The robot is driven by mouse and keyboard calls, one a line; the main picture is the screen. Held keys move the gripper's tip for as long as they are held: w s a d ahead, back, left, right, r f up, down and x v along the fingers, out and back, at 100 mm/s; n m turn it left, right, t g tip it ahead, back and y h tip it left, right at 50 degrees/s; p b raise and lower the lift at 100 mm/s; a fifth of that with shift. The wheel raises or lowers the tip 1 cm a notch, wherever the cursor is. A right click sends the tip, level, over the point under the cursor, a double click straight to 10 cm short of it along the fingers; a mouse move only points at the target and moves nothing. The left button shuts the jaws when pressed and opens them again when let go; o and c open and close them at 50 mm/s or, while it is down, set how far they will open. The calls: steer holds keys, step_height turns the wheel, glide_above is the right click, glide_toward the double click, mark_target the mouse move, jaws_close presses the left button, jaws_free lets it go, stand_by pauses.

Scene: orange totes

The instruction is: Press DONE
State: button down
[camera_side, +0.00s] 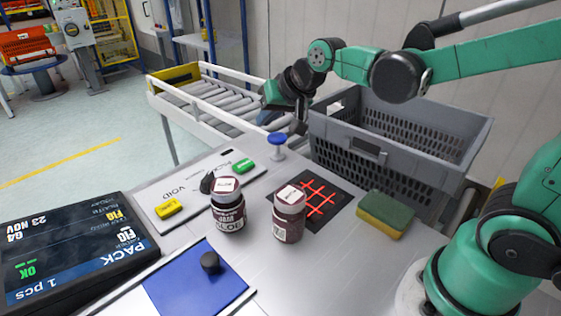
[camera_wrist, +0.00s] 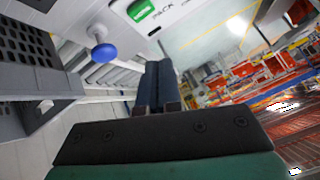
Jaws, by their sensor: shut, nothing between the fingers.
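No label reading DONE is legible in either view. A blue mushroom-shaped knob (camera_side: 277,139) stands on a white stem at the back of the table; it also shows in the wrist view (camera_wrist: 103,52). A white board (camera_side: 184,188) lettered VOID and PACK holds a yellow block (camera_side: 169,208) and a green block (camera_side: 243,166); the green block also shows in the wrist view (camera_wrist: 141,10). My gripper (camera_side: 268,117) is shut and empty, above and behind the blue knob, apart from it. Its fingers (camera_wrist: 158,64) are together in the wrist view.
Two dark jars (camera_side: 228,212) (camera_side: 289,221) stand mid-table, near a black mat with a red grid (camera_side: 318,205). A sponge (camera_side: 385,216) lies to the right. A grey crate (camera_side: 345,147) and a roller conveyor (camera_side: 215,96) are behind. A black display (camera_side: 75,250) and blue pad (camera_side: 195,285) are in front.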

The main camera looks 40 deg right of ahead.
mark_target(239, 162)
steer(key=w+f+m+t, duration=0.1)
steer(key=w+f+m, duration=0.2)
steer(key=w, duration=0.5)
steer(key=shift+w+d+f, duration=0.2)
steer(key=shift+w+d, duration=0.05)
steer(key=shift+w, duration=0.05)
steer(key=shift+f, duration=4.4)
steer(key=shift+f, duration=0.1)
steer(key=shift+f, duration=0.3)
steer(key=shift+f, duration=0.5)
steer(key=shift+r, duration=0.95)
